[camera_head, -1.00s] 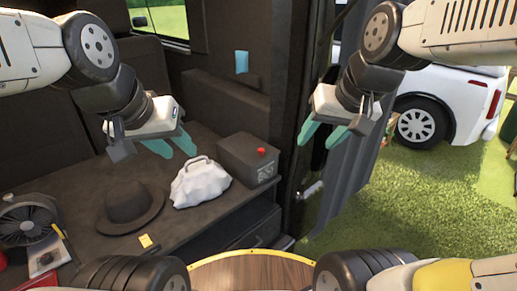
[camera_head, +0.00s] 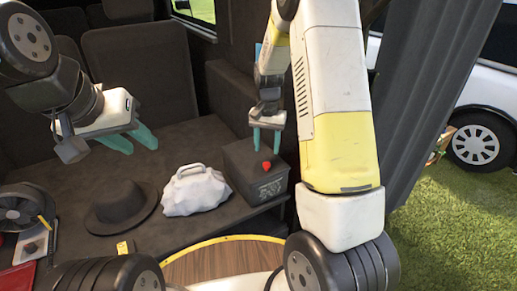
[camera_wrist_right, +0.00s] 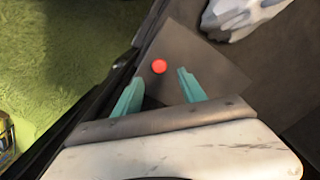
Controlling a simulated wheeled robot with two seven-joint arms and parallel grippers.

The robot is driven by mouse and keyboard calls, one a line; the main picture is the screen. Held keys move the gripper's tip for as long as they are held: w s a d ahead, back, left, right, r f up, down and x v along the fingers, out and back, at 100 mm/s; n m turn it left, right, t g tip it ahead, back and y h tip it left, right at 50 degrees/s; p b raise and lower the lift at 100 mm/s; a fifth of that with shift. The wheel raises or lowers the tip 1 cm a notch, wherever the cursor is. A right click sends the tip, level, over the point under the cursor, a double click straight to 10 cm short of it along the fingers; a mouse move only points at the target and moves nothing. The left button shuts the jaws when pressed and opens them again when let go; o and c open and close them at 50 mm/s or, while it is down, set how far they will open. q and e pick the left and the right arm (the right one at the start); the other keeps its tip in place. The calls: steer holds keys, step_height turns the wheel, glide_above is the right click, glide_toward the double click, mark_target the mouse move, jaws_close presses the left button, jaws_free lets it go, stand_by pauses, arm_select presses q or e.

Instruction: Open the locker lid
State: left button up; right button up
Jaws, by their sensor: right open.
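The locker is a small dark box (camera_head: 243,180) with a red knob (camera_head: 267,167) on its lid, standing at the right end of the dark bench. The lid is shut. In the right wrist view the lid (camera_wrist_right: 193,62) and the red knob (camera_wrist_right: 159,67) lie beyond the fingertips. My right gripper (camera_head: 266,150) is open, pointing down above the lid close to the knob, with nothing between its teal fingers; they also show in the right wrist view (camera_wrist_right: 158,82). My left gripper (camera_head: 137,146) is open and empty above the bench at the left.
A white bag (camera_head: 195,190) stands left of the box, and a dark hat (camera_head: 120,208) lies further left. A fan (camera_head: 20,212) is at the far left. A round wooden table (camera_head: 225,263) is in front. Grass lies outside at right.

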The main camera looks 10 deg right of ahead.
mark_target(267, 163)
step_height(267, 163, down, 7)
steer(key=shift+r, duration=0.15)
jaws_close()
stand_by(1.5)
